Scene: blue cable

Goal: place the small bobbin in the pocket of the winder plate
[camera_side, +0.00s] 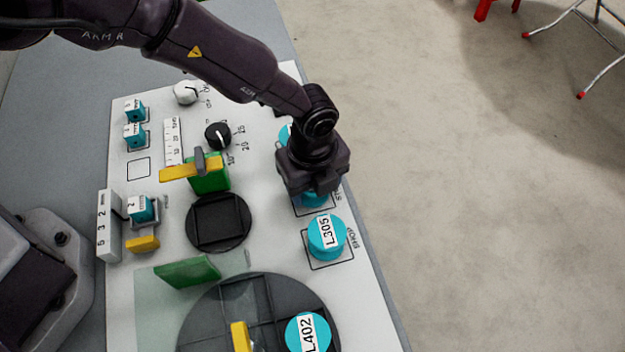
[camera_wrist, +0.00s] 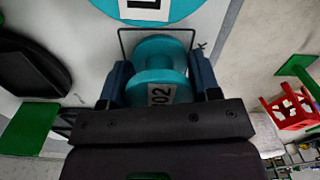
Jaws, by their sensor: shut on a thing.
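A small teal spool-shaped bobbin (camera_wrist: 158,88) is between my gripper's two fingers in the wrist view, its label partly hidden and ending in "02". In the side view my gripper (camera_side: 314,194) points down over a marked square at the panel's right side, and only a teal sliver of this bobbin (camera_side: 313,200) shows beneath it. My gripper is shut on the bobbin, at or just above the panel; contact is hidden. A small dark round plate (camera_side: 218,222) lies left of my gripper. A larger dark disc (camera_side: 205,315) with grid lines lies at the front. I cannot tell which has the pocket.
A teal bobbin labelled L305 (camera_side: 326,236) stands close in front of my gripper. Another, L402 (camera_side: 308,332), sits on the large disc. Green blocks (camera_side: 188,272), yellow handles (camera_side: 240,335) and a black knob (camera_side: 218,135) rise from the panel. Another teal piece (camera_side: 285,134) is partly hidden behind my wrist.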

